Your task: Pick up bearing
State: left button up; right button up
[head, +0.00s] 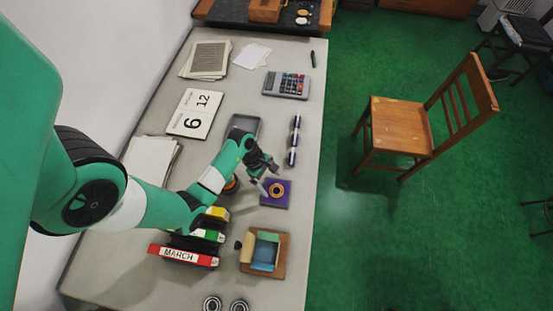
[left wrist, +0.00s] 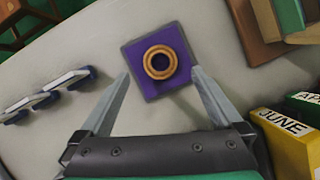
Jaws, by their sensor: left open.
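An orange-brown bearing ring (head: 277,190) sits on a square purple pad (head: 285,202) near the table's right side. In the left wrist view the ring (left wrist: 160,62) lies ahead of my left gripper (left wrist: 160,82), roughly centred between its two fingers. The purple pad (left wrist: 135,55) shows around the ring. In the head view my left gripper (head: 266,180) is beside the pad's upper left. Its fingers are apart with nothing between them. Two dark metallic rings (head: 212,304) (head: 239,306) lie at the table's front edge. My right gripper is not in view.
A wooden box with coloured pieces (head: 285,262) stands just in front of the pad. Month blocks, including a red MARCH block (head: 184,256), stand to its left. A row of dark cylindrical items (head: 294,141) and a calculator (head: 286,85) lie behind. The table's right edge is close.

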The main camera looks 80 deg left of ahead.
pick_arm(q)
jog(key=b+x, duration=0.2)
jog(key=x, duration=0.3)
grip_shut()
notch_tip(320, 180, up, 10)
jog(key=p, duration=0.4)
notch_tip(320, 180, up, 22)
jog(key=p, duration=2.2)
send_over(276, 190)
jog(key=shift+s+a+f, duration=0.2)
